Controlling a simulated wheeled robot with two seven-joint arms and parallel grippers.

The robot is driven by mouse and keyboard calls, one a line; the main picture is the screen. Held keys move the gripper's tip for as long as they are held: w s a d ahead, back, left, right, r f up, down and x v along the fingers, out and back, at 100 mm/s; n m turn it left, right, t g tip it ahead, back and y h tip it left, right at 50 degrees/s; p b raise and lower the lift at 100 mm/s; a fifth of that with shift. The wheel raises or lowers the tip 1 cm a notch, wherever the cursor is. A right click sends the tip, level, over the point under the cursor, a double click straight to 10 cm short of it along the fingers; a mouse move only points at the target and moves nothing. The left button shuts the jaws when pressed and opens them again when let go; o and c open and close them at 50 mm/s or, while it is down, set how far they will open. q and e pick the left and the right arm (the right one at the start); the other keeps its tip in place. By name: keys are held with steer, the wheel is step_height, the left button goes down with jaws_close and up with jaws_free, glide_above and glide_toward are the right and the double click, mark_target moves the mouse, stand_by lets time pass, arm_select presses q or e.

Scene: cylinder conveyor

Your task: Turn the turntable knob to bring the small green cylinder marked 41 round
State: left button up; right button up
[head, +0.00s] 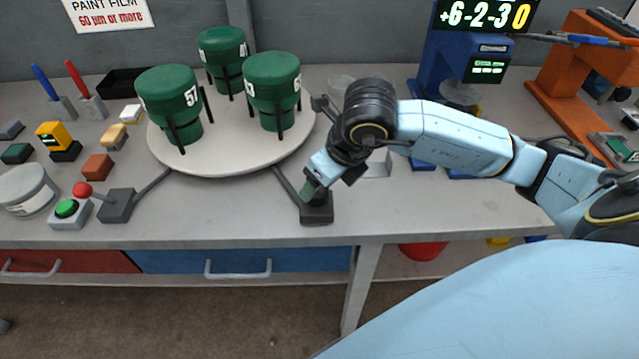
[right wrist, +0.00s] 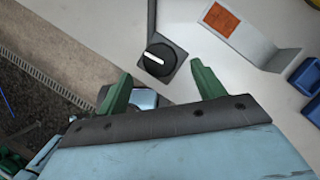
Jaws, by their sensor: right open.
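The round white turntable (head: 225,165) carries three green cylinders. The front left cylinder (head: 168,100) reads 57. The numbers on the back cylinder (head: 223,55) and the right cylinder (head: 273,85) are partly turned away, and I cannot read 41 on any. The black turntable knob (right wrist: 157,60), with a white line, shows in the right wrist view; its dark base (head: 317,216) is at the table's front edge in the head view. My right gripper (right wrist: 160,82) is open, its green fingers apart and the knob just beyond their tips. My left gripper is out of view.
A button box with a green button (head: 66,208) and a dark box (head: 117,205) stand left of the knob. A blue device (head: 448,60) and an orange one (head: 575,75) stand at the right.

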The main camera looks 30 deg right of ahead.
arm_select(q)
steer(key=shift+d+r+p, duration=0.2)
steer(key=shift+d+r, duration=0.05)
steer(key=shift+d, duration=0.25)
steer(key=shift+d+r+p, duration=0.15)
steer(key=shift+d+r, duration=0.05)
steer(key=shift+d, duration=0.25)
arm_select(e)
steer(key=v, duration=0.9)
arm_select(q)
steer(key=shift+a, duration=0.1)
arm_select(e)
steer(key=shift+s, duration=0.1)
